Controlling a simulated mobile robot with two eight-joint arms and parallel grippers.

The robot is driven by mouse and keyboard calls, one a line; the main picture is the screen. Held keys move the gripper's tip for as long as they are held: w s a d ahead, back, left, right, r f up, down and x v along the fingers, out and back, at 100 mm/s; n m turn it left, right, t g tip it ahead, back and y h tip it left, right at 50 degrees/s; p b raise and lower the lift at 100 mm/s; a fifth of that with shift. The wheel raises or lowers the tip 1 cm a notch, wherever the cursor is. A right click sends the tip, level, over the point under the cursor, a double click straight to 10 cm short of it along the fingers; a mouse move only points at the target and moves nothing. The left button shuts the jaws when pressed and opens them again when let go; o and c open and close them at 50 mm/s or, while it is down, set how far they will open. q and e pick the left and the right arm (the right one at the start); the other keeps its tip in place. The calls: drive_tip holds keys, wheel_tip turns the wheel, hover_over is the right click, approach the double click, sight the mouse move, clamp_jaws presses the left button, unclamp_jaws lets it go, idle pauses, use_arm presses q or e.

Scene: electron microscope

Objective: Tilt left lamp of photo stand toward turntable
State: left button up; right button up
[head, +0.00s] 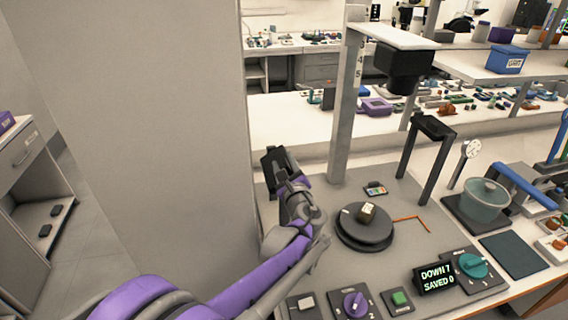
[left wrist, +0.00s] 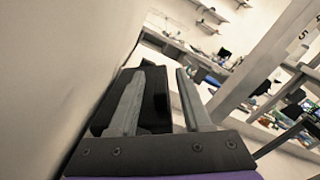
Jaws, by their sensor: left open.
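The left lamp (head: 274,160) of the photo stand is a dark block beside the grey wall, partly hidden by my left gripper (head: 288,180). In the left wrist view the gripper (left wrist: 160,75) is open, and the dark lamp (left wrist: 157,105) shows behind and between its fingers, nearer the left one. I cannot tell whether they touch. The round dark turntable (head: 364,235) is to the right of the gripper and carries a small beige block (head: 367,212). The right lamp (head: 433,127) is black on two dark posts. My right gripper is not in view.
The stand's grey column (head: 345,110) rises behind the turntable and holds a black camera head (head: 398,68). A grey wall (head: 185,130) is close on the left of my arm. Knobs, a green button (head: 400,298) and a display (head: 435,279) line the front.

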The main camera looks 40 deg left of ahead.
use_arm(q)
clamp_jaws()
idle(0.3)
drive_tip(key=shift+s+a+r+n+p, duration=0.15)
drive_tip(key=shift+s+n+p, duration=0.1)
drive_tip(key=shift+n, duration=0.3)
drive_tip(key=shift+s+a+n+p, duration=0.15)
drive_tip(key=shift+n+p, duration=0.05)
drive_tip(key=shift+n, duration=0.35)
drive_tip(key=shift+s+a+n, duration=0.2)
drive_tip(key=shift+s+n, duration=0.05)
drive_tip(key=shift+n, duration=0.55)
unclamp_jaws()
